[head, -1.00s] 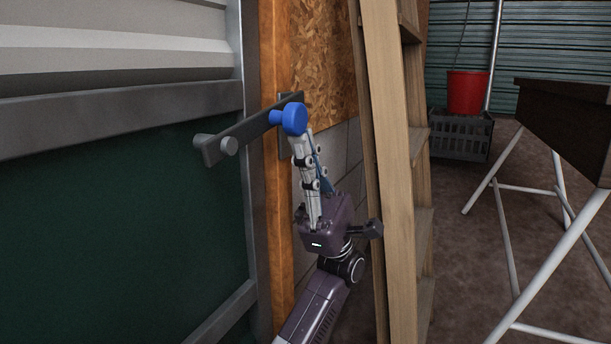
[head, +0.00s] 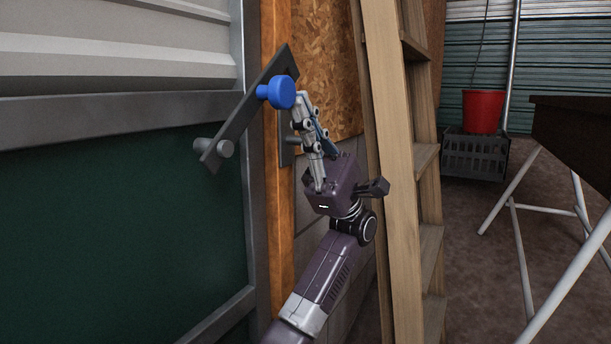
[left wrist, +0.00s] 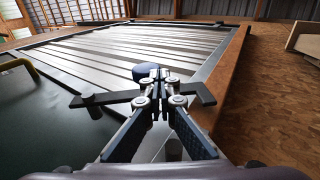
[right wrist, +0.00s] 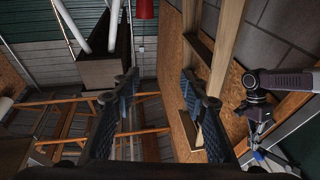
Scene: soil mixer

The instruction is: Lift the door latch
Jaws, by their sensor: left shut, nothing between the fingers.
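The door latch (head: 245,112) is a dark flat bar with a blue knob (head: 281,92). In the head view it tilts steeply, its right end raised above the dark bracket (head: 287,148) on the wooden post. Its lower left end is at a pivot on the door frame. My left gripper (head: 302,97) is shut and empty, its fingertips against or just beside the knob's lower right side; exact contact is unclear. In the left wrist view the fingertips (left wrist: 156,78) overlap the bar (left wrist: 115,98) and partly hide the knob (left wrist: 143,72). My right gripper (right wrist: 160,84) is open and empty, away from the latch.
The green and grey door (head: 120,220) fills the left. A wooden ladder (head: 385,150) stands close to the right of my left arm. Further right are a red bucket (head: 483,112) on a dark crate (head: 474,155) and a dark trough (head: 575,130) on white legs.

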